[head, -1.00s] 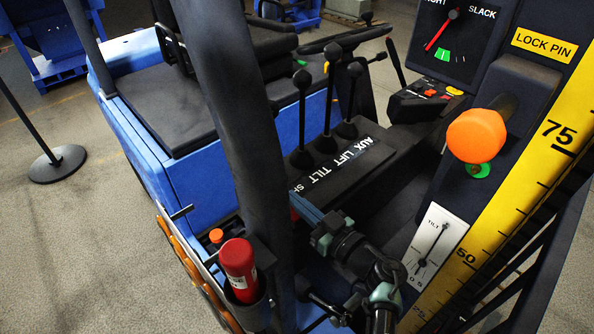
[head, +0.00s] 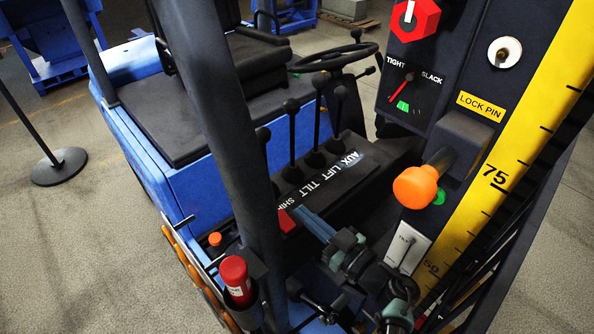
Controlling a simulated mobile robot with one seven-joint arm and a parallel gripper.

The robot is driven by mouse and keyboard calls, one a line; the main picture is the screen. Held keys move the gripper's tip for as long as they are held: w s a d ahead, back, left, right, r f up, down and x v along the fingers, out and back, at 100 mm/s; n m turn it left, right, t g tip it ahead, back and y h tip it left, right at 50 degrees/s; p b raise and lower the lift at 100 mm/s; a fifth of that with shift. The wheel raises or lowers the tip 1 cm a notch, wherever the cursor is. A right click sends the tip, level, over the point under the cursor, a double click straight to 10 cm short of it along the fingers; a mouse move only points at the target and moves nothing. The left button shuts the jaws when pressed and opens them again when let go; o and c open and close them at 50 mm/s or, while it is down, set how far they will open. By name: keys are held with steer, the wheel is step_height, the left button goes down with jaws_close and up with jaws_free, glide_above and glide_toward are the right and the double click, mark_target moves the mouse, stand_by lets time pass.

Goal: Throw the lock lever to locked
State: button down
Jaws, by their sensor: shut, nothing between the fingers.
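No part is labelled as a lock lever, and I cannot tell which one it is. A red piece (head: 287,221) lies just left of the tip of my gripper (head: 301,211); its shape is partly hidden, and I cannot tell if they touch. My gripper's blue fingers are together and hold nothing, just below the lever label strip (head: 335,172). Several black levers (head: 291,135) with ball knobs stand behind the strip. An orange knob (head: 415,187) sticks out below the yellow LOCK PIN label (head: 482,107), right of and above my gripper.
A dark post (head: 222,130) stands left of my gripper. A red extinguisher (head: 236,279) hangs at its foot. The mast with a yellow scale (head: 520,140) bounds the right side. A red hexagonal plate with a switch (head: 414,18) and a tight/slack gauge (head: 405,92) sit above.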

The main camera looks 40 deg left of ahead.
steer(key=d, duration=0.1)
steer(key=d+r, duration=0.1)
steer(key=d+p, duration=0.1)
steer(key=shift+s+d+r, duration=0.25)
steer(key=shift+d+r, duration=0.05)
steer(key=shift+d, duration=0.05)
steer(key=shift+d, duration=0.15)
